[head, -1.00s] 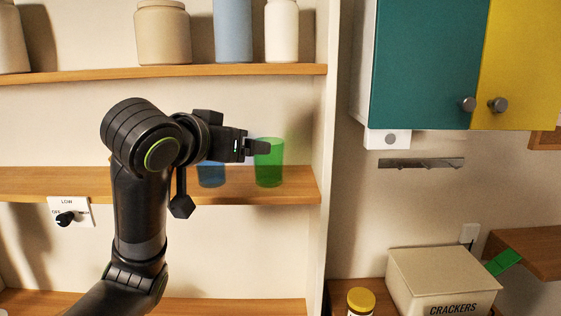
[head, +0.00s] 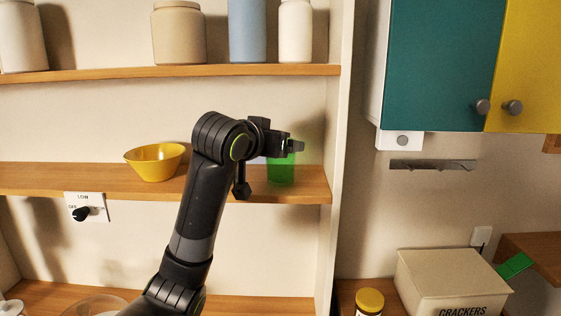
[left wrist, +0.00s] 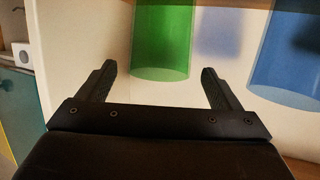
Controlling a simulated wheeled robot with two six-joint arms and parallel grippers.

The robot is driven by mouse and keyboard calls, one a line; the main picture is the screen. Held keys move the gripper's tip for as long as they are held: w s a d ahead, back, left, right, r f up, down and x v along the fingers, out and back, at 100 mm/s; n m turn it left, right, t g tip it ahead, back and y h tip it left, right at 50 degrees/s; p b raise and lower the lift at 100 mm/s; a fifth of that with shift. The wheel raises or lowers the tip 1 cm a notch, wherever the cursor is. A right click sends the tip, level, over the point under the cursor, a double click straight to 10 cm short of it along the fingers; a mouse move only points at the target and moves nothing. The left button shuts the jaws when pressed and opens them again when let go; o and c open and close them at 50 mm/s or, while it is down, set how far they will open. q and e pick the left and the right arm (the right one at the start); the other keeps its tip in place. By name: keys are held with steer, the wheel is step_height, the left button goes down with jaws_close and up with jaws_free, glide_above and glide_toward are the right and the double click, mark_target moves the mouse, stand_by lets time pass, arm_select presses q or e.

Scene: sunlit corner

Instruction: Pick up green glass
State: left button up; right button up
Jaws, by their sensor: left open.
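The green glass (head: 281,174) is translucent and stands upright on the middle wooden shelf (head: 225,192), near its right end. My left gripper (head: 296,146) is at the glass's upper part and covers its rim in the head view. In the left wrist view, the green glass (left wrist: 163,40) lines up with the gap between the open fingers of my left gripper (left wrist: 159,66), which are not closed on it. I cannot tell how far it reaches between them. A blue glass (left wrist: 284,55) shows to the right there; my arm hides it in the head view. My right gripper is not in view.
A yellow bowl (head: 154,163) stands left of my arm on the same shelf. Jars and a blue container (head: 247,30) stand on the shelf above. The shelf unit's side wall (head: 338,150) is close right of the glass. A crackers box (head: 450,280) is lower right.

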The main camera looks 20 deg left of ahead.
arm_select(q)
steer(key=shift+w+d+f+p, duration=0.1)
steer(key=shift+w+f+p, duration=0.05)
steer(key=shift+w+p, duration=0.4)
steer(key=p+x, duration=0.2)
steer(key=x, duration=0.1)
steer(key=shift+w+f, duration=0.1)
steer(key=shift+f, duration=0.05)
steer(key=shift+w+f, duration=0.3)
steer(key=shift+w, duration=0.2)
steer(key=c, duration=1.1)
steer(key=shift+r, duration=0.1)
steer(key=shift+c, duration=0.5)
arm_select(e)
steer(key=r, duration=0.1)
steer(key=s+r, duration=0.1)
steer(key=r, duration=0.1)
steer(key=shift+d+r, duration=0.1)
